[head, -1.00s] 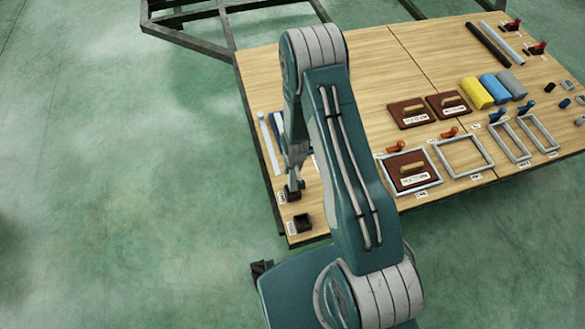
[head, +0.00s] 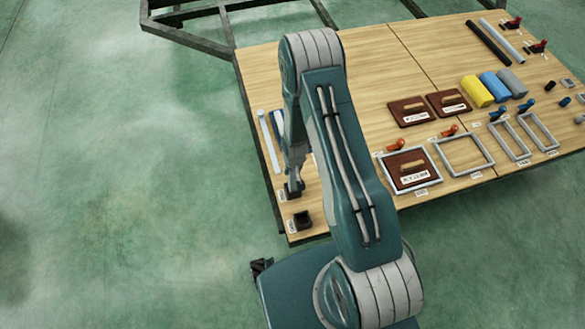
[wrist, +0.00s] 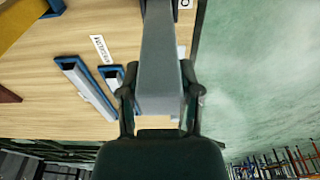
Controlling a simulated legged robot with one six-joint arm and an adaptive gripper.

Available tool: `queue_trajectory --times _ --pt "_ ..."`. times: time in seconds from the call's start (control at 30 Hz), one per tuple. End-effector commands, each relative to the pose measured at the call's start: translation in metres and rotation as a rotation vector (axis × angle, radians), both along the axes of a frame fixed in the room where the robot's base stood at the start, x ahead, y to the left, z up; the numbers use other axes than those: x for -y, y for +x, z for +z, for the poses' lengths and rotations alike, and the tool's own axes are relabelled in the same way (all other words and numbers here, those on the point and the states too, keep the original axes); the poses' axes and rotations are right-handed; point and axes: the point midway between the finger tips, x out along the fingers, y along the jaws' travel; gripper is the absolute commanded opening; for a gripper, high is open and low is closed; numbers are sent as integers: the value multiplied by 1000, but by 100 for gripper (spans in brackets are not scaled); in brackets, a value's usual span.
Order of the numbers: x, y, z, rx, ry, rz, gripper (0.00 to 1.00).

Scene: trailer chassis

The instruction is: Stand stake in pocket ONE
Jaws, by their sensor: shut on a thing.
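My gripper (wrist: 160,98) is shut on a grey bar-shaped stake (wrist: 158,50), with a finger on each side of it. In the wrist view the stake runs from between the fingers to the top edge, so its far end is cut off. In the head view my gripper (head: 294,184) points down at the table's near left corner. A dark square pocket (head: 303,220) stands just in front of it there. Another dark block shows at the gripper's tip, partly hidden; I cannot tell whether the stake is in it. The small labels are unreadable in the head view.
The wooden table (head: 375,70) has its left edge close to my gripper. Blue holders (wrist: 85,85) with grey bars lie beside the stake in the wrist view. Brown boards (head: 410,111), grey frames (head: 465,157) and coloured blocks (head: 477,91) lie to the right.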

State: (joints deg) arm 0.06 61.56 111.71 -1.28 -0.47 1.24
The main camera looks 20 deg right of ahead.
Motion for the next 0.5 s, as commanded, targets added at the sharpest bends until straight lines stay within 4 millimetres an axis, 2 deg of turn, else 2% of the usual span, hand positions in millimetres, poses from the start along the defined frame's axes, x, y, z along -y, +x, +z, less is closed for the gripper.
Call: queue_trajectory --times 0.5 --pt "0 0 -11 0 0 0 0"
